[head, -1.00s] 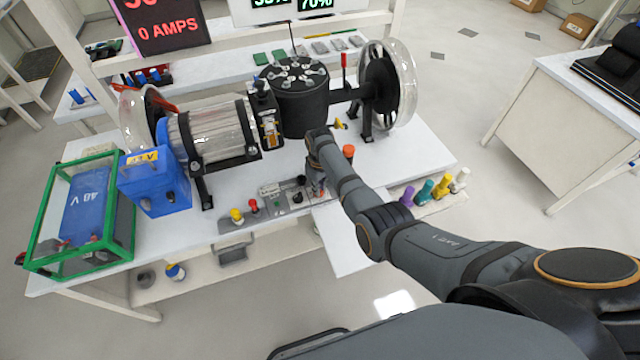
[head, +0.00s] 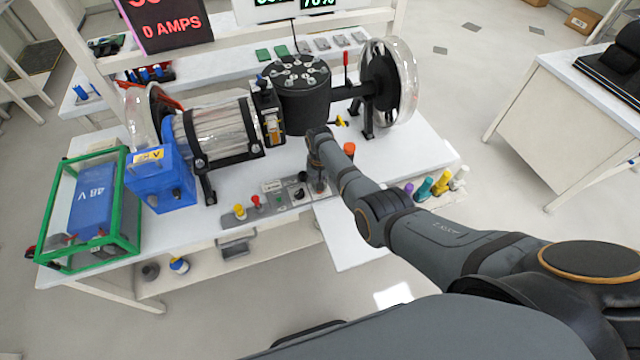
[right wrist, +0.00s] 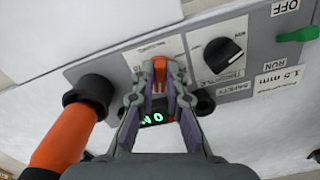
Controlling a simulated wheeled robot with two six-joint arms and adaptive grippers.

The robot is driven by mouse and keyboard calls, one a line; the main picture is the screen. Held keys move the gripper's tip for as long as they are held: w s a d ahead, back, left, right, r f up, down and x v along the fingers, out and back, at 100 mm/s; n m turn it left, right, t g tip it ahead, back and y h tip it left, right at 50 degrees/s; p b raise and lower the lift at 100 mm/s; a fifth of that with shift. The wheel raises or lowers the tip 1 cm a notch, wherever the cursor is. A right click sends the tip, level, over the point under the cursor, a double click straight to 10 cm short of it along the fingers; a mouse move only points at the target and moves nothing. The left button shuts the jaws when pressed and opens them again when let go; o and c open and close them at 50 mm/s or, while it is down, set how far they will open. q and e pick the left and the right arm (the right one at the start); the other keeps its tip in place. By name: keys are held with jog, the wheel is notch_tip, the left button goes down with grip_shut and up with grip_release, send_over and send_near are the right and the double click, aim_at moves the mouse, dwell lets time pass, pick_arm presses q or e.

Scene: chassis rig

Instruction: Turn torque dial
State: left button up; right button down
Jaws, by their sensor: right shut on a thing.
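My right gripper (right wrist: 160,80) is at the grey control panel (right wrist: 268,50), shut on a small orange piece (right wrist: 159,68) between its fingertips. I cannot read a label that names this piece as the torque dial. A black pointer knob (right wrist: 222,54) sits on a white plate just right of the fingers, apart from them. A green-lit display (right wrist: 154,117) shows partly between the fingers. In the head view my right gripper (head: 318,188) reaches down to the right end of the panel (head: 268,208), and the arm hides part of it. My left gripper is not in view.
An orange handle with a black end (right wrist: 68,130) stands close left of the fingers. A green switch (right wrist: 297,35) is at the panel's right. Yellow (head: 239,210) and red (head: 255,201) buttons are on the panel's left. The motor rig (head: 222,130) stands behind.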

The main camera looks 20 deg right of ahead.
jog(key=shift+m, duration=0.3)
dwell(0.4)
jog(key=c, duration=1.4)
grip_release()
jog(key=shift+r, duration=0.1)
notch_tip(320, 180, up, 12)
jog(key=shift+f, duration=0.1)
